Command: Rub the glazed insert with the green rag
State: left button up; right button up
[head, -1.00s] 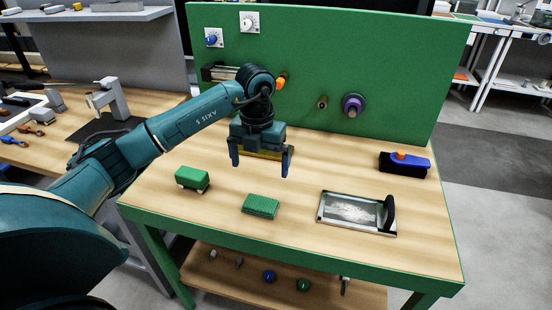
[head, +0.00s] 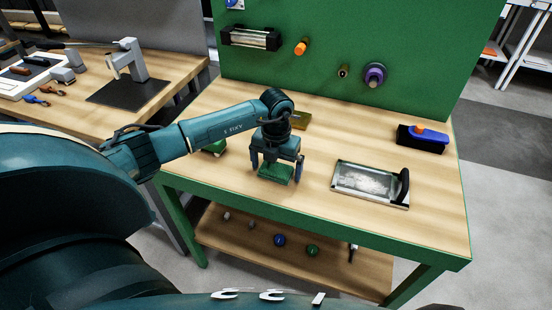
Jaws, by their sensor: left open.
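The green rag (head: 274,173) is a folded pad lying on the wooden bench top near its front edge. My left gripper (head: 276,171) is directly above it, pointing down, with its open fingers on either side of the rag. I cannot tell whether the fingers touch it, and the gripper hides its far part. The glazed insert (head: 365,181) is a framed pane with a cloudy whitish patch and a black handle at its right end. It lies flat on the bench, to the right of the gripper and apart from it. My right gripper is not in view.
A green block (head: 215,147) sits partly behind my left arm. A yellowish piece (head: 301,120) lies behind the gripper. A black-and-blue tool (head: 422,138) with an orange knob is at the back right. A green panel (head: 420,50) with knobs closes the rear.

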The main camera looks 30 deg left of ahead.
pick_arm(q)
jog(key=shift+c, duration=0.4)
jog(key=c, duration=0.8)
jog(key=o, duration=0.7)
jog(key=shift+c, duration=0.2)
jog(key=shift+r+p, duration=0.3)
jog(key=shift+r, duration=0.05)
jog(key=c, duration=0.8)
